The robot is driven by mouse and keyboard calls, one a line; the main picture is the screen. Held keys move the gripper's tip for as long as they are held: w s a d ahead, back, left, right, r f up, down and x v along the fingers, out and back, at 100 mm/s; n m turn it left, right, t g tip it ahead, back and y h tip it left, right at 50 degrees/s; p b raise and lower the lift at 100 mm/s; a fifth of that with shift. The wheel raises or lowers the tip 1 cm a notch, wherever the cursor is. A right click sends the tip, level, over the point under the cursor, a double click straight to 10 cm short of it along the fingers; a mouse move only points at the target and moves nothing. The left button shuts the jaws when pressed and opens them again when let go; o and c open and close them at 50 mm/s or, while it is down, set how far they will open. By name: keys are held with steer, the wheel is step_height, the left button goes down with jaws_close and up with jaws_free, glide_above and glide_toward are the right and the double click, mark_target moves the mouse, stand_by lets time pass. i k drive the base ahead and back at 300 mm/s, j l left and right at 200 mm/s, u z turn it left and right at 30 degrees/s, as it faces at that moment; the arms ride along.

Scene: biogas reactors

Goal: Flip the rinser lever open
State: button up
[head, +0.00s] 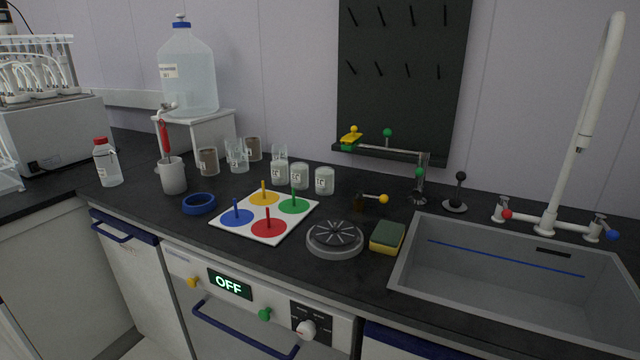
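A round grey rinser (335,239) with dark spokes on its top sits on the black counter, left of the sponge. Behind it, a small dark fitting carries a lever with a yellow ball end (383,199), lying roughly level and pointing right. Farther right, a black-knobbed lever (459,188) stands nearly upright on a round base by the sink. The picture does not show for sure which of these levers works the rinser. My gripper is not in view.
A yellow-green sponge (387,237) lies between the rinser and the grey sink (408,262). A white board with coloured pegs (247,234) lies left of the rinser. Glass jars (299,177) stand behind it. A white faucet (548,215) rises behind the sink.

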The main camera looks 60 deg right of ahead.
mark_target(359, 195)
steer(key=i+l+z, duration=0.15)
steer(key=z, duration=0.2)
steer(key=i+l+z, duration=0.15)
steer(key=z, duration=0.25)
steer(key=i+l+z, duration=0.2)
steer(key=z, duration=0.15)
